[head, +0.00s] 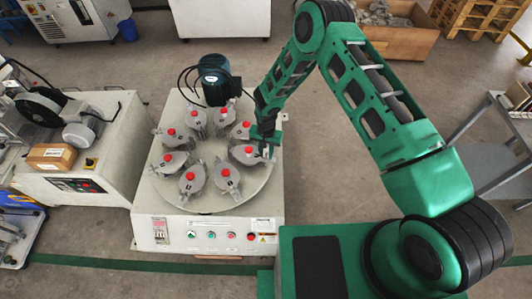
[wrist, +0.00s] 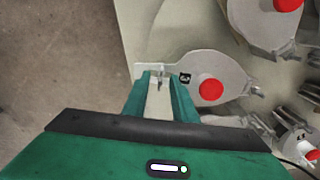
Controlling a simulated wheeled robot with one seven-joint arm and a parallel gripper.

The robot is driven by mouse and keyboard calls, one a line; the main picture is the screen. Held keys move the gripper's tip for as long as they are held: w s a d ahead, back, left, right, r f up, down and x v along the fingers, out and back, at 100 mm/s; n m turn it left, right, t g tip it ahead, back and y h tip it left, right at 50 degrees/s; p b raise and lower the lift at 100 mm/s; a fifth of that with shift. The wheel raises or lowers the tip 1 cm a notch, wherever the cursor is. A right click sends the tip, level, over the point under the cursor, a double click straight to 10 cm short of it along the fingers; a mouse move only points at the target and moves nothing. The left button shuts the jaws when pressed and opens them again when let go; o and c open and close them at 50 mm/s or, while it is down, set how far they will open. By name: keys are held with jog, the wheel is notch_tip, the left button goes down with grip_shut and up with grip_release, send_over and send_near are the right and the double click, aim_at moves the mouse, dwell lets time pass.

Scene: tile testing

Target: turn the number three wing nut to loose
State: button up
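The number three pot (wrist: 211,68) is a grey lidded pot with a red knob (wrist: 211,89) and a small black label (wrist: 185,78) reading 3, turned sideways. Its wing nut (wrist: 161,76) is small and metallic, on the tab at the pot's left side in the wrist view. My gripper (wrist: 161,84) has its two green fingers apart, with the wing nut between or just beyond their tips. I see a gap, and contact is not clear. In the head view my gripper (head: 266,142) is at the right edge of the ring of pots, beside this pot (head: 246,155).
Several similar red-knobbed pots stand in a ring on the round plate (head: 210,203) of a white machine (head: 147,232). A dark green motor (head: 214,80) stands behind. A bench with a cardboard box (head: 51,157) is at left. Open floor lies right of the machine.

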jog(key=shift+c, duration=0.6)
grip_shut()
jog(key=shift+n, duration=0.4)
jog(key=n, duration=0.2)
jog(key=shift+n, duration=0.4)
jog(key=n, duration=0.4)
jog(key=shift+n, duration=0.3)
jog(key=n, duration=0.5)
jog(key=shift+d, duration=0.1)
jog(key=n, duration=0.4)
jog(key=shift+d+n, duration=0.1)
jog(key=shift+n, duration=0.4)
